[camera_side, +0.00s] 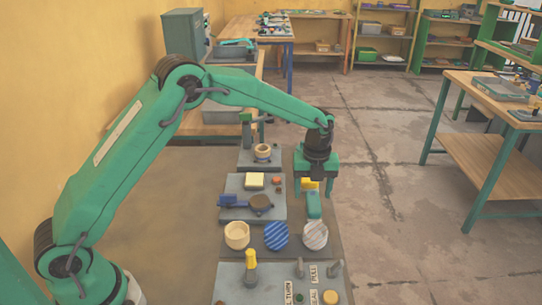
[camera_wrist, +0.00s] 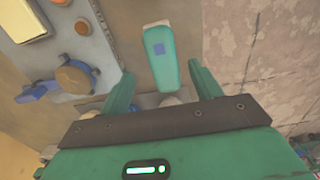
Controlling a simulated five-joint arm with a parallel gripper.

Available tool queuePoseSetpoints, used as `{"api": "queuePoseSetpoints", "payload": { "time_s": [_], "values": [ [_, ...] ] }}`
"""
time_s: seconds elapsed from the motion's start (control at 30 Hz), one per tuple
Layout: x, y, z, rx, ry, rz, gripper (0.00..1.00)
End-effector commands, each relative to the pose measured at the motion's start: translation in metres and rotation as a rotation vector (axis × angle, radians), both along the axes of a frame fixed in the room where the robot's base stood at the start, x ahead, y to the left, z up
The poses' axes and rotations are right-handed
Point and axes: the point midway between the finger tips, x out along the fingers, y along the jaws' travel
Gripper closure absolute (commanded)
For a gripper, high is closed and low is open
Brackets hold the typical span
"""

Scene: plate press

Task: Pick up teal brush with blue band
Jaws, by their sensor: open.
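The teal brush (camera_wrist: 163,70) lies on the work surface in the wrist view, long side running up the picture, with a pale upper end and a small blue square patch on top. In the side view the teal brush (camera_side: 314,207) shows below my gripper (camera_side: 313,189). The gap in height is hard to judge.

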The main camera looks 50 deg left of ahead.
Motion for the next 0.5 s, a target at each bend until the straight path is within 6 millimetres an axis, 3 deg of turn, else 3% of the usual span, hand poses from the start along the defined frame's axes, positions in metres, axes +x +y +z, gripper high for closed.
{"api": "queuePoseSetpoints", "payload": {
  "time_s": [0.27,0.5],
  "values": [
    [0.000,-0.002,-0.009,0.001,0.001,0.000,0.36],
    [0.001,-0.005,-0.036,0.001,0.002,0.000,0.36]
  ]
}}
